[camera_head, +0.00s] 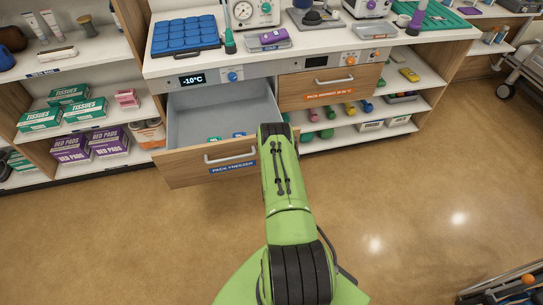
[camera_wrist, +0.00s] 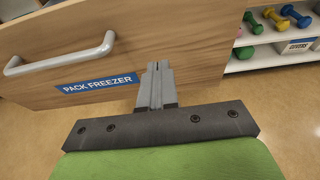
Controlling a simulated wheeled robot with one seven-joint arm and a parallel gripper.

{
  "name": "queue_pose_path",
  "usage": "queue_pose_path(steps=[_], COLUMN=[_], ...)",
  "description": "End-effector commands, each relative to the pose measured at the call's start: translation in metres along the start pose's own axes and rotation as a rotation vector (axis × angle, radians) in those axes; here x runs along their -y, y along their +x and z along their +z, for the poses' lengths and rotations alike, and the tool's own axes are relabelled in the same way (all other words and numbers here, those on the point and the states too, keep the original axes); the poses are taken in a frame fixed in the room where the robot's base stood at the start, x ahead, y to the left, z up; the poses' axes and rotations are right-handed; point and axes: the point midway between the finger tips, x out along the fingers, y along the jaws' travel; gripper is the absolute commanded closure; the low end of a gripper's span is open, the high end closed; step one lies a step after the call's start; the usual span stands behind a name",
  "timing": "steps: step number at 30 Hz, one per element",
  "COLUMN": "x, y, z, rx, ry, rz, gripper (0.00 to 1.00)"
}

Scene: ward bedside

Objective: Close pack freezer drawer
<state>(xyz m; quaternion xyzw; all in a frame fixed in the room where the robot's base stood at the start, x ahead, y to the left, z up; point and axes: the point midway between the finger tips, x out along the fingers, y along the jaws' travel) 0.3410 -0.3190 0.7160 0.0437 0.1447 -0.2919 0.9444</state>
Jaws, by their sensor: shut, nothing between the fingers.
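The pack freezer drawer (camera_head: 176,173) is pulled well out below the counter. Its grey inside is visible, with a few small blue and green items on its floor near the front. It has a wooden front, a light bar handle (camera_head: 231,154) and a blue "PACK FREEZER" label (camera_head: 232,167). In the wrist view, my gripper (camera_wrist: 157,66) is shut and empty. Its tips are at the drawer front (camera_wrist: 180,40), right of the label and handle (camera_wrist: 62,55); I cannot tell whether they touch. In the head view my arm hides the gripper and the drawer's right front corner.
A shut drawer (camera_head: 330,88) with an orange label is to the right. The counter above holds a blue pack tray (camera_head: 186,35) and instruments. Shelves with tissue boxes (camera_head: 70,95) stand left, and shelves with dumbbells (camera_head: 327,133) stand right. The floor in front is clear.

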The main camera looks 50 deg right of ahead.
Motion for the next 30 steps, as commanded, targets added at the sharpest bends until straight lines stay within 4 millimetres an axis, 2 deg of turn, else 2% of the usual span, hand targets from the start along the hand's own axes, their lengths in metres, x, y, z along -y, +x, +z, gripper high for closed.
queue_pose_path(steps=[3, 6, 11, 30], x=[-0.003, -0.003, -0.001, 0.0], y=[0.028, 0.043, 0.056, 0.06], z=[-0.002, 0.005, 0.01, 0.012], rx=[0.005, 0.003, 0.0, 0.0], ry=[-0.008, -0.007, -0.001, 0.001], rz=[0.008, 0.008, 0.002, 0.0], gripper=[1.0, 1.0, 1.0, 1.0])
